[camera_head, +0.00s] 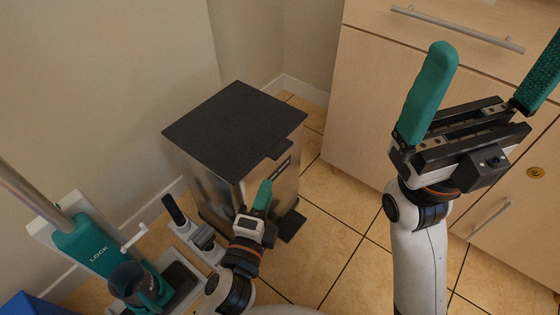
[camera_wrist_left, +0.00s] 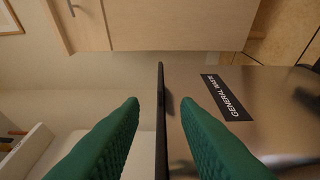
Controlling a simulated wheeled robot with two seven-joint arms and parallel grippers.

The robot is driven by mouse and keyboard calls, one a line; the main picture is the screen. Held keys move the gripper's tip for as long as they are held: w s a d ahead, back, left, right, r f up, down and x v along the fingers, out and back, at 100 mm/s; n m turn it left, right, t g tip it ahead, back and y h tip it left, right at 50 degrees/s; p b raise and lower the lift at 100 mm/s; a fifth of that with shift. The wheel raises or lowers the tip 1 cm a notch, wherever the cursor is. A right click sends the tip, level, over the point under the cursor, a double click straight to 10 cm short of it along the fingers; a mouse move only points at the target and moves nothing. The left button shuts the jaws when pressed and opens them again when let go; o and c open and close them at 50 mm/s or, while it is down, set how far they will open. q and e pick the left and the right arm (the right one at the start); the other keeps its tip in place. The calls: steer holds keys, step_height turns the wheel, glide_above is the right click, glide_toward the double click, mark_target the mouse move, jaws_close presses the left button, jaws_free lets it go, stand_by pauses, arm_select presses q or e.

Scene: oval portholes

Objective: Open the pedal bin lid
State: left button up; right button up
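The pedal bin (camera_head: 225,180) is a metal box with a flat black lid (camera_head: 235,120), which lies shut. A dark pedal (camera_head: 291,226) sticks out at its base. My left gripper (camera_head: 264,190) is in front of the bin, just below the lid's front edge in the head view; only one green finger shows there. In the left wrist view its fingers (camera_wrist_left: 160,104) are apart, with the thin black lid (camera_wrist_left: 161,125) edge-on between them. I cannot tell whether they touch it. A "GENERAL WASTE" label (camera_wrist_left: 227,97) is on the front. My right gripper (camera_head: 478,85) is open and empty at the right.
A wooden cabinet (camera_head: 350,120) with bar handles stands right of the bin. A teal and grey device (camera_head: 92,243) marked "LOCK" with a long pole is at the lower left. Walls are behind the bin. Tiled floor (camera_head: 335,245) is clear between bin and cabinet.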

mark_target(280, 154)
arm_select(q)
steer(key=b+x, duration=0.2)
steer(key=x, duration=0.9)
steer(key=shift+w+d+b, duration=0.15)
steer(key=shift+w+b, duration=0.15)
steer(key=shift+b, duration=0.05)
jaws_close()
